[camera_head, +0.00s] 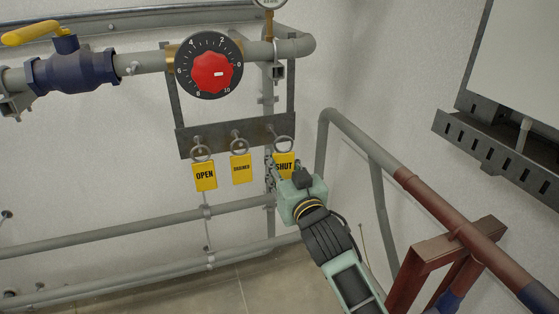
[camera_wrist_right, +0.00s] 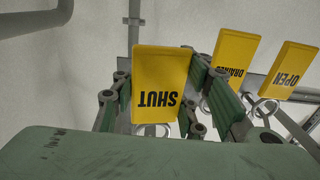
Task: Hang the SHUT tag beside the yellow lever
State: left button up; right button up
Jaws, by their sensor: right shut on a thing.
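The yellow SHUT tag (camera_head: 285,162) is at the right end of the tag rail, its ring (camera_head: 284,144) at the rightmost hook. My right gripper (camera_head: 284,175) is shut on it. In the right wrist view the SHUT tag (camera_wrist_right: 160,85) shows upside down between the two green fingers. I cannot tell whether its ring is still on the hook. The yellow lever (camera_head: 30,33) sits on a blue valve (camera_head: 72,72) at the upper left, far from the tag. My left gripper is not in view.
A red dial (camera_head: 211,70) is above the rail. Grey pipes (camera_head: 130,226) run below; a red-brown pipe (camera_head: 440,210) stands at the right.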

aim_at(283, 169)
jog(key=shift+p+v, duration=0.75)
jog(key=shift+v, duration=1.05)
jog(key=shift+r, duration=0.1)
